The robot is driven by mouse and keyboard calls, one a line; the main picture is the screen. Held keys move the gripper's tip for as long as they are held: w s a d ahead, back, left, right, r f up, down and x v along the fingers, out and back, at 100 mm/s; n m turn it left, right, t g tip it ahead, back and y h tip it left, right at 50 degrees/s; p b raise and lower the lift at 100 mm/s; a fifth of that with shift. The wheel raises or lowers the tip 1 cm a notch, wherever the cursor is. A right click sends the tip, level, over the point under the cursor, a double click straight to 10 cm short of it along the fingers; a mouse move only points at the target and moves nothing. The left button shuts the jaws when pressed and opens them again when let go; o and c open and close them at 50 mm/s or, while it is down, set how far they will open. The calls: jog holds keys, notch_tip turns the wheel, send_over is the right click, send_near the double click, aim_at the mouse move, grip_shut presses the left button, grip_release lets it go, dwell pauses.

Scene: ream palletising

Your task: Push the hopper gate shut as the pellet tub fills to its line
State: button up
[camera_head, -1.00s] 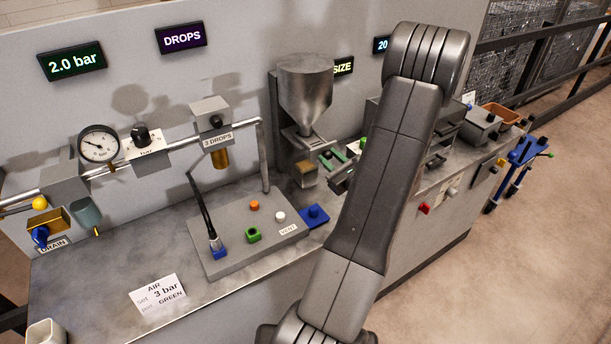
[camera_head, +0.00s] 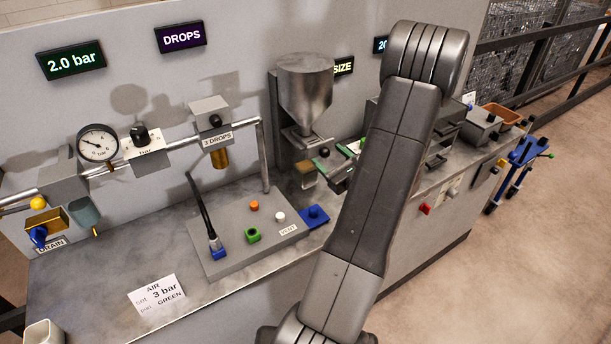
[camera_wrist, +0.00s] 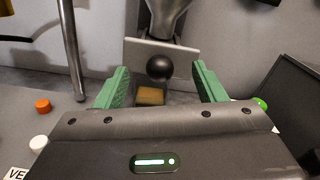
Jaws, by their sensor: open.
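The steel hopper (camera_head: 304,88) is mounted on the back wall. Its gate plate (camera_wrist: 185,48) sits under the spout, with a round black knob (camera_wrist: 160,67) on its front. The pellet tub (camera_head: 304,178) stands below the spout, and golden pellets (camera_wrist: 151,96) show in it. I cannot make out its fill line. My gripper (camera_wrist: 161,71) is open with green fingers, one on each side of the knob in the wrist view. The knob shows between the fingers, and I see no grip on it. In the head view my arm partly hides the gripper (camera_head: 338,160).
Left of the tub is a grey panel (camera_head: 225,262) with coloured ports and a vertical pipe (camera_head: 264,155). A blue block (camera_head: 314,216) lies in front of the tub. Right of my arm stand more fixtures (camera_head: 482,124) along the bench. The front left bench top is mostly clear.

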jog(key=b+v, duration=0.1)
jog(key=v, duration=0.5)
jog(key=shift+w, duration=0.1)
dwell(0.3)
jog(key=p+x, duration=0.1)
jog(key=x, duration=0.5)
jog(key=shift+w+a+p, duration=0.25)
jog(key=shift+a+p, duration=0.1)
jog(key=shift+v, duration=1.05)
jog(key=shift+w, duration=0.1)
